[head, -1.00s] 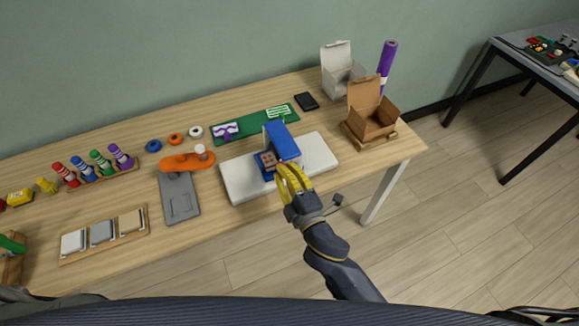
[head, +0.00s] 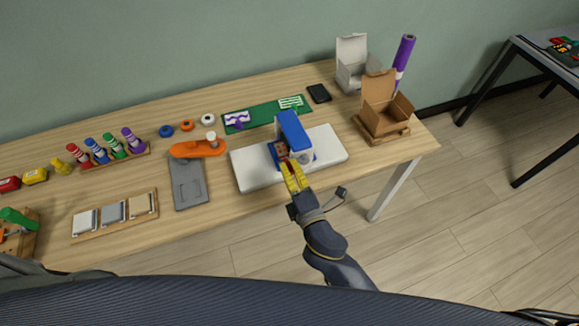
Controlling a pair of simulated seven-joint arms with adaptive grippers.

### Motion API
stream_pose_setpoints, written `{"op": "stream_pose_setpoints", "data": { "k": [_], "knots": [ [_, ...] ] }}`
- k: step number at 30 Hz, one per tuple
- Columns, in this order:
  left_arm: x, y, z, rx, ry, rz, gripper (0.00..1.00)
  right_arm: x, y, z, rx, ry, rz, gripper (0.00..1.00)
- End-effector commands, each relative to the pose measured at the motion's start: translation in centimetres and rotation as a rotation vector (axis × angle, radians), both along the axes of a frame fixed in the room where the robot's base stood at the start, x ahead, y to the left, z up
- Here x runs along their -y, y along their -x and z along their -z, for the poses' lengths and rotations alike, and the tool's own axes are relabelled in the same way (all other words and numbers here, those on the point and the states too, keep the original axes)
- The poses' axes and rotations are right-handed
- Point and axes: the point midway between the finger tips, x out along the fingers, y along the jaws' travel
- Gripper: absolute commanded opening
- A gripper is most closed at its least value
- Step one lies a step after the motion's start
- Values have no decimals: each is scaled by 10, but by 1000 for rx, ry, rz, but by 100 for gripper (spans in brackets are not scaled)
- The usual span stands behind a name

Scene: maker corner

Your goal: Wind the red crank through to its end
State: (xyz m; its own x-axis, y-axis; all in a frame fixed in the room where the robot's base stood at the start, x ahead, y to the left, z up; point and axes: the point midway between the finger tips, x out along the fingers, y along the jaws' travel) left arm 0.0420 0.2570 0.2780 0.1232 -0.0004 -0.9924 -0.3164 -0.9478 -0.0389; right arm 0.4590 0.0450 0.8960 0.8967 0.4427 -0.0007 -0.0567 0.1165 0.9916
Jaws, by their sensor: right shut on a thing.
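A blue device (head: 293,132) stands upright on a white slab (head: 250,172) near the front edge of the wooden table. A small red part (head: 286,161), which looks like the red crank, shows at its front, just at my fingertips. My right gripper (head: 290,168), with yellow fingers, reaches in from the front and is shut on this red part. The fingers hide most of it, so its angle cannot be told. My left gripper is not in view.
An orange tool with a white knob (head: 197,149) and a grey plate (head: 187,185) lie left of the slab. A green mat (head: 262,115) lies behind it. An open cardboard box (head: 385,115) stands to the right.

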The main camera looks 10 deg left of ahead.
Motion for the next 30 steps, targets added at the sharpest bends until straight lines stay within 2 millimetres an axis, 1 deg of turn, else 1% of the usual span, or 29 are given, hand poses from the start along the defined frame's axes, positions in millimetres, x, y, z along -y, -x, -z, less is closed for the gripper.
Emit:
{"op": "stream_pose_setpoints", "data": {
  "k": [1, 6, 7, 16, 25, 30],
  "knots": [
    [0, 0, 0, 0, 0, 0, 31, 3, -1, 2, -3, 7, 6, 0],
    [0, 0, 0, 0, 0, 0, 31, 3, -1, 2, -2, 6, 6, 0],
    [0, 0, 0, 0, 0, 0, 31, 3, -1, 2, -2, 6, 6, 10],
    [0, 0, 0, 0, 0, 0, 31, 2, -1, 0, -1, 3, 3, 45],
    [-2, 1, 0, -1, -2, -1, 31, 2, 1, 0, 0, 0, 2, 45],
    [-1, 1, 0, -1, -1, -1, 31, 7, 13, 1, -2, 1, 2, 45]
  ]
}}
